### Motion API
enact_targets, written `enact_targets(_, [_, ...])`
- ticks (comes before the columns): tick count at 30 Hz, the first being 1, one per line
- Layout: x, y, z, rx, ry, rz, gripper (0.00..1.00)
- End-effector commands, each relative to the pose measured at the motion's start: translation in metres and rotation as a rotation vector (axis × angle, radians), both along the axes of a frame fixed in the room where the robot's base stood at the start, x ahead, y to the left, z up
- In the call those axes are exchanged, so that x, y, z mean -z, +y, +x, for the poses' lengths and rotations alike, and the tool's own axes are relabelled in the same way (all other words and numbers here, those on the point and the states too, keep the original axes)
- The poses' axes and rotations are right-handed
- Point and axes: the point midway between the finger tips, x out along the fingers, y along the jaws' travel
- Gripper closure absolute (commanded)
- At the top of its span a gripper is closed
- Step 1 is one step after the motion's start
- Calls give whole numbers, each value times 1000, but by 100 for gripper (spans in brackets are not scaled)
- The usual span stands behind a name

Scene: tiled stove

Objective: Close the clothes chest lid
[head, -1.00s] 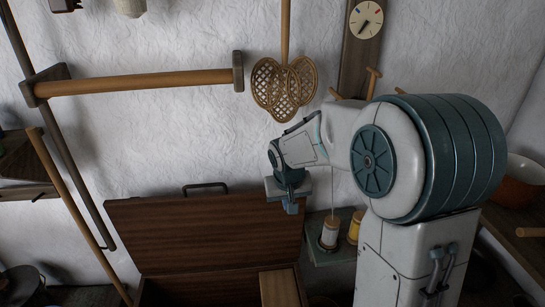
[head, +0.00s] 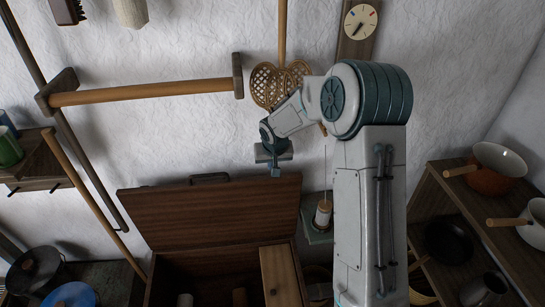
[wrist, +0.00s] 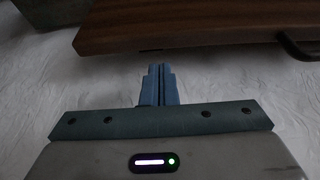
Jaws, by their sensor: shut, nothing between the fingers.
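The clothes chest (head: 222,262) is dark brown wood and stands against the white wall. Its lid (head: 205,218) is raised, leaning up toward the wall, with a dark handle (head: 209,178) on its top edge. The inside shows, with a lighter wooden piece (head: 281,276) at its right. My gripper (head: 275,172) is above the lid's upper right edge in the head view. In the wrist view the blue fingers (wrist: 158,85) are together and empty. The lid's edge (wrist: 180,30) lies just beyond them, apart from the fingertips, with the handle (wrist: 297,46) at the right.
A wooden rail (head: 150,92) runs along the wall above the chest, and a slanted pole (head: 85,180) stands at the left. A small shelf with a spool (head: 323,212) is right of the lid. Shelves with pans (head: 450,240) fill the right side.

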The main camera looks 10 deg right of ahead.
Motion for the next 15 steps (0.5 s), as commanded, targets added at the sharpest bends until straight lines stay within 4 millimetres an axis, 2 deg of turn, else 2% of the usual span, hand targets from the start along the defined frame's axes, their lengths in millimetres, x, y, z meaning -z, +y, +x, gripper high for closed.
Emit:
enact_targets(6, [26, 0, 11, -1, 1, 0, 100])
enact_targets(15, [36, 0, 14, -1, -1, 0, 100])
